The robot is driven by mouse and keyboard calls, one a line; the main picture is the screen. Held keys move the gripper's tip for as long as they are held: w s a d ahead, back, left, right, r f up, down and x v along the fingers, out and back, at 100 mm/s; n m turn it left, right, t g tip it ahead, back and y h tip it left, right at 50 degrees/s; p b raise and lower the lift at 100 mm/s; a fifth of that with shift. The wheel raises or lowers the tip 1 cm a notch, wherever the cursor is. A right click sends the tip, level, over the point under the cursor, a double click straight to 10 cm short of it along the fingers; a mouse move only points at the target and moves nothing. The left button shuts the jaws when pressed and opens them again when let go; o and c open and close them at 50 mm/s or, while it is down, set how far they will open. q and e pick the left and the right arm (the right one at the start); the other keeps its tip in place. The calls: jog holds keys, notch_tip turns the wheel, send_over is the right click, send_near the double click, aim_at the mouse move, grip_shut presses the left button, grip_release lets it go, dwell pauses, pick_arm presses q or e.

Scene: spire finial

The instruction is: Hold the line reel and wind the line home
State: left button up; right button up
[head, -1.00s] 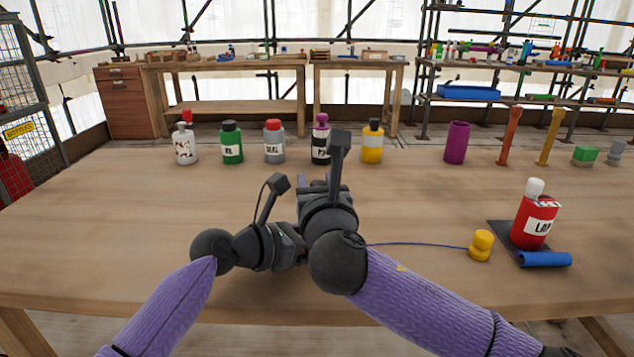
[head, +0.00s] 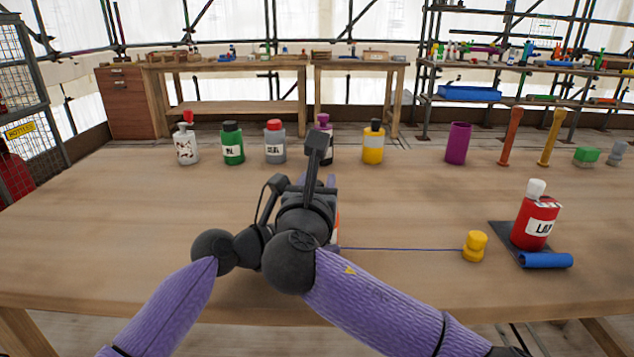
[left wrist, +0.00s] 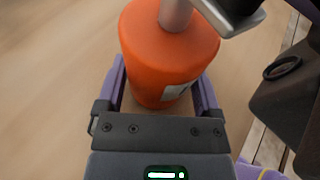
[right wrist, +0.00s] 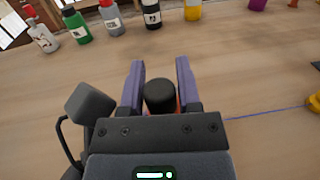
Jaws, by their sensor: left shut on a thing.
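The orange line reel (left wrist: 165,55) stands between the purple fingers of my left gripper (left wrist: 160,85), which is shut on it. A grey post rises from its top. In the head view, my arms hide most of the reel. My right gripper (right wrist: 160,85) is above the reel, its fingers on either side of a black knob (right wrist: 160,96); whether they press on it is unclear. A thin blue line (head: 400,249) runs straight from the reel to a yellow bobbin-shaped piece (head: 475,246) on the table.
A red bottle (head: 535,222) stands on a dark mat beside a blue roll (head: 545,261) at the right. Several bottles, including a green one (head: 232,145), line the back, with a purple cylinder (head: 458,144) farther right.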

dwell(0.4)
jog(key=y, duration=0.1)
jog(key=n+y, duration=0.1)
jog(key=shift+d+n+y, duration=0.2)
jog(key=shift+n+y, duration=0.1)
jog(key=shift+s+n+y, duration=0.35)
jog(key=shift+n+y, duration=0.45)
jog(key=shift+y, duration=0.4)
jog(key=s+d, duration=0.2)
jog(key=s, duration=1)
jog(key=w+d+r+m+t+h, duration=0.2)
jog(key=w+d+r+m+h, duration=0.25)
jog(key=w+d+m, duration=0.55)
jog(key=w+d+m+h, duration=0.1)
jog(key=d+m+h, duration=0.1)
jog(key=d+m, duration=0.2)
jog(key=w+d+m+g+h, duration=0.1)
jog(key=d+m, duration=0.4)
jog(key=d, duration=0.5)
jog(key=w+d+m+h, duration=0.1)
jog(key=d+m+h, duration=0.2)
jog(key=d+m, duration=0.2)
jog(key=shift+w+d+f+g, duration=0.1)
jog(key=shift+w+d+g, duration=0.1)
jog(key=shift+d, duration=0.25)
jog(key=shift+w+d+f+g, duration=0.1)
jog(key=shift+d+g, duration=0.1)
jog(key=shift+d, duration=0.25)
